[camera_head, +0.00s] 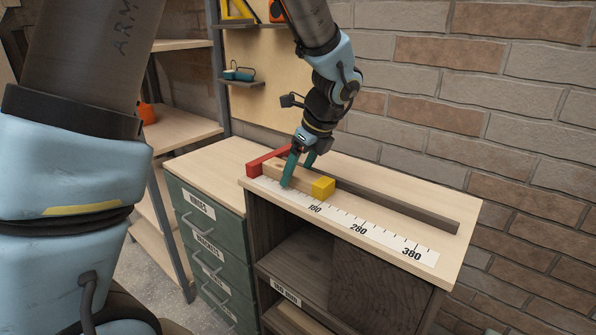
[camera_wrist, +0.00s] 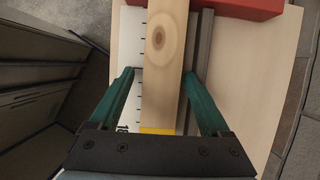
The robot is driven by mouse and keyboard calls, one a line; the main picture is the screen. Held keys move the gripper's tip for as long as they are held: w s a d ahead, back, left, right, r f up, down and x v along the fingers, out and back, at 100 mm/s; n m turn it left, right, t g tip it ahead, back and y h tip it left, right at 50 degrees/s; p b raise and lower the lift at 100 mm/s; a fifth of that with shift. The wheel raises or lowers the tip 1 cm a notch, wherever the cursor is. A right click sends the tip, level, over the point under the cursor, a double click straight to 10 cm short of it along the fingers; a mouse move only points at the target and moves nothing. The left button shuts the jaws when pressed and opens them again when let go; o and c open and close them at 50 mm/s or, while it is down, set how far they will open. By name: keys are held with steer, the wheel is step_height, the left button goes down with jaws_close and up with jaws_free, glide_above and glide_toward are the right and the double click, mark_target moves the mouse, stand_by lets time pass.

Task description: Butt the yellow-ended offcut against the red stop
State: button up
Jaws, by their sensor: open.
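The offcut (camera_head: 295,175) is a pale wooden bar with a yellow end (camera_head: 323,187), lying on the bench top along the printed scale. The red stop (camera_head: 262,163) lies across its far left end. My gripper (camera_head: 297,172) is open, its green fingers pointing down on either side of the offcut. In the wrist view my gripper (camera_wrist: 159,75) straddles the offcut (camera_wrist: 166,60); the left finger has a gap, the right finger is close to the wood. The red stop (camera_wrist: 240,8) shows at the top edge. Whether the offcut's far end touches it is cut off from view.
A dark rail (camera_head: 400,208) runs along the back of the offcut. The white numbered scale (camera_head: 370,235) lies in front. A brick wall stands behind the bench (camera_head: 455,262). A green drawer cabinet (camera_head: 205,240) adjoins on the left. The bench's right part is clear.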

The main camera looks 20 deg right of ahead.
steer(key=b+v, duration=0.2)
steer(key=v, duration=0.9)
steer(key=w+a+f+n, duration=0.1)
steer(key=a+n, duration=0.1)
steer(key=w+a+f+n+g, duration=0.1)
steer(key=a+n, duration=0.1)
steer(key=a, duration=0.1)
steer(key=w+a+f+n, duration=0.1)
steer(key=a+f+n, duration=0.1)
steer(key=a, duration=0.1)
steer(key=shift+a, duration=0.2)
steer(key=s+a+f+n, duration=0.1)
steer(key=a+f+n, duration=0.2)
steer(key=a+n, duration=0.4)
steer(key=s+a+f+n+g+h, duration=0.1)
steer(key=a+f+n, duration=0.2)
steer(key=a+n, duration=0.5)
steer(key=s+a+f+n+h, duration=0.1)
steer(key=s+a+f+n, duration=0.1)
steer(key=a+n, duration=0.6)
steer(key=shift+a+f, duration=0.2)
steer(key=shift+f, duration=0.55)
